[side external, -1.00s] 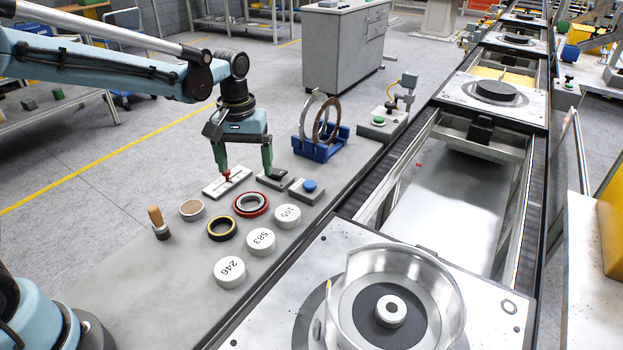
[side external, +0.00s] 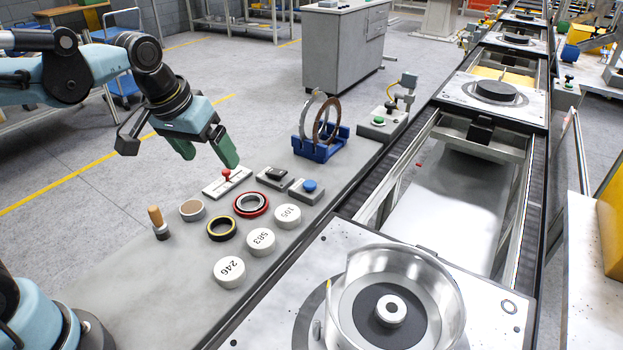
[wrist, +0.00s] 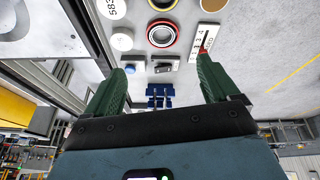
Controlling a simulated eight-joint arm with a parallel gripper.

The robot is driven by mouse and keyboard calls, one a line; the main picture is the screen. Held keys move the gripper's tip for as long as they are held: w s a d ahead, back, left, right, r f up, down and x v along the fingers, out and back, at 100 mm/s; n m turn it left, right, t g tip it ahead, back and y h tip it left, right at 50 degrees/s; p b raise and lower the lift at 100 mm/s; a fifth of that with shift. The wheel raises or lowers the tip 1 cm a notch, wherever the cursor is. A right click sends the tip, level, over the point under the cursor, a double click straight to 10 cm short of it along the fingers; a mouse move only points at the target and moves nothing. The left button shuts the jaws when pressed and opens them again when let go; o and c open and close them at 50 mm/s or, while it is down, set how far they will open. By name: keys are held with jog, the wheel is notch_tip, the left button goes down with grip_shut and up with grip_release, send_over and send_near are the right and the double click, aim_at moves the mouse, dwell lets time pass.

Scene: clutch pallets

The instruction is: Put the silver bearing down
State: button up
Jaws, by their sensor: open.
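The red-rimmed ring also shows in the wrist view (wrist: 161,32). My gripper (side external: 209,156) is open and empty, tilted, with its green fingers above the back edge of the bench. In the wrist view my gripper (wrist: 161,70) has nothing between its fingers.
A white scale plate with a red knob (side external: 226,182), a black switch box (side external: 276,178) and a blue-button box (side external: 306,191) stand near the gripper. A blue rack (side external: 319,150) holds upright rings. Numbered white discs (side external: 230,272) and a wooden-handled tool (side external: 158,223) sit nearer. The conveyor pallet (side external: 480,300) is at right.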

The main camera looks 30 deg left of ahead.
jog(key=s+f+m+t, duration=0.2)
jog(key=s+t, duration=0.1)
jog(key=s, duration=0.2)
jog(key=shift+s+d+f, duration=0.15)
jog(key=shift+s+f, duration=0.2)
jog(key=shift+o, duration=1.1)
jog(key=shift+d+m, duration=0.35)
jog(key=shift+m, duration=0.05)
jog(key=s+d+r+m+g+h, duration=0.1)
jog(key=s+d+m+g, duration=0.25)
jog(key=d+m, duration=0.3)
jog(key=s+d+r+m+g, duration=0.2)
jog(key=d+m+g, duration=0.25)
jog(key=d, duration=0.35)
jog(key=s+d+r+m+g+h, duration=0.1)
jog(key=s+d+m+g, duration=0.2)
jog(key=d+m, duration=0.35)
jog(key=x, duration=0.9)
jog(key=shift+s+d, duration=0.1)
jog(key=shift+d, duration=0.35)
